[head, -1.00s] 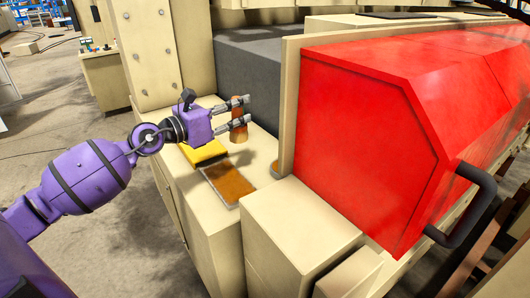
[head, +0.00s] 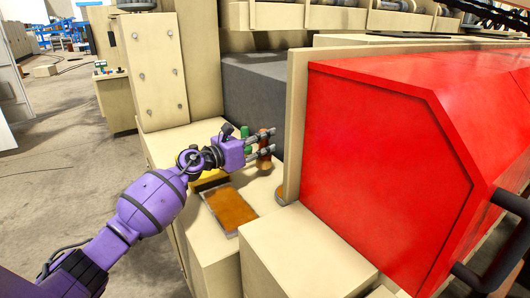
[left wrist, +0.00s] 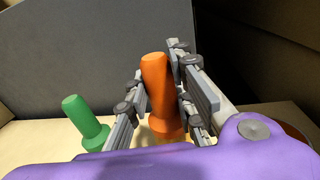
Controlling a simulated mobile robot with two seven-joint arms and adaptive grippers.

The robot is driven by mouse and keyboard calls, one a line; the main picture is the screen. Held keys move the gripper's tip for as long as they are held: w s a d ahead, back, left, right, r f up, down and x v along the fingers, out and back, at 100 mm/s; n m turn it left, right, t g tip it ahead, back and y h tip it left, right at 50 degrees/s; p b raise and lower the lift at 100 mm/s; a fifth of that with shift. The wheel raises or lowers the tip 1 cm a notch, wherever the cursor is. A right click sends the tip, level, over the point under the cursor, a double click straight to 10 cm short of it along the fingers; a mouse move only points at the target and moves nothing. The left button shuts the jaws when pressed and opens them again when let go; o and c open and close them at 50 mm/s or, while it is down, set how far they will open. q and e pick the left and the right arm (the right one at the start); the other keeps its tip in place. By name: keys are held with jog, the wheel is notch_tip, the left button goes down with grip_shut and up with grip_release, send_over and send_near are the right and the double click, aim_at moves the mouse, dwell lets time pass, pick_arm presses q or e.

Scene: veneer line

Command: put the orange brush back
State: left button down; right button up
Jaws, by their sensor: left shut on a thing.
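The orange brush (head: 264,151) stands about upright over the cream ledge, beside the dark grey block. My left gripper (head: 262,143) has its fingers on both sides of the handle and is shut on it. In the left wrist view the orange handle (left wrist: 157,85) rises between the two fingers (left wrist: 160,100); its lower end is hidden by my wrist. I cannot tell whether its base touches the ledge. A green brush (head: 245,134) stands behind the gripper; it also shows at the left in the left wrist view (left wrist: 84,118). My right gripper is not in view.
A shallow tray with an orange-brown face (head: 235,207) lies on the ledge (head: 172,143) in front of the gripper. A yellow item (head: 212,177) is partly under my wrist. A cream panel (head: 294,120) and a large red hood (head: 380,150) stand close on the right.

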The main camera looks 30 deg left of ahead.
aim_at(265, 163)
pick_arm(q)
jog(key=f, duration=0.3)
jog(key=shift+w+f, duration=0.25)
jog(key=shift+f, duration=0.05)
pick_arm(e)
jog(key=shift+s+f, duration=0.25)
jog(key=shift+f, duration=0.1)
pick_arm(q)
jog(key=shift+f+b, duration=0.3)
jog(key=shift+b, duration=0.1)
jog(key=c, duration=1.5)
grip_release()
jog(key=shift+r, duration=0.1)
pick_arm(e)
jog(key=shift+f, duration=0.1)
